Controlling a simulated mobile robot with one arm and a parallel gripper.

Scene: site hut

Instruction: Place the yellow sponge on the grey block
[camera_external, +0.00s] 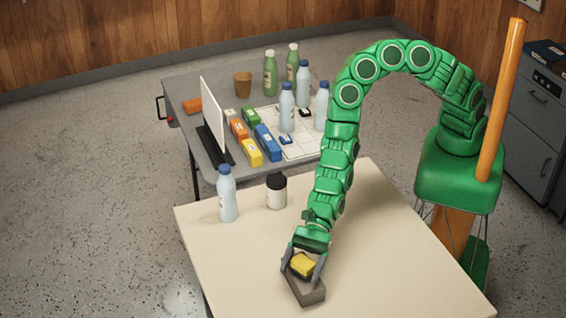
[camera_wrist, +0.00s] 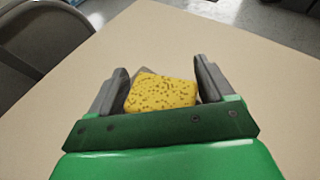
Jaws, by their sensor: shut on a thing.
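The yellow sponge (camera_external: 303,265) is between the fingers of my gripper (camera_external: 303,268), which is shut on it. In the wrist view the sponge (camera_wrist: 162,92) fills most of the space between the two grey fingers (camera_wrist: 160,88). The grey block (camera_external: 308,290) lies on the cream table near its front edge, directly below the sponge. A small grey corner of the block (camera_wrist: 143,71) shows behind the sponge in the wrist view; the rest is hidden. I cannot tell whether the sponge touches the block.
A water bottle (camera_external: 227,195) and a dark-lidded jar (camera_external: 276,192) stand at the cream table's (camera_external: 380,225) back left. Its right part is clear. Behind is a grey table (camera_external: 185,92) with several bottles, coloured boxes and a white panel (camera_external: 212,115).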

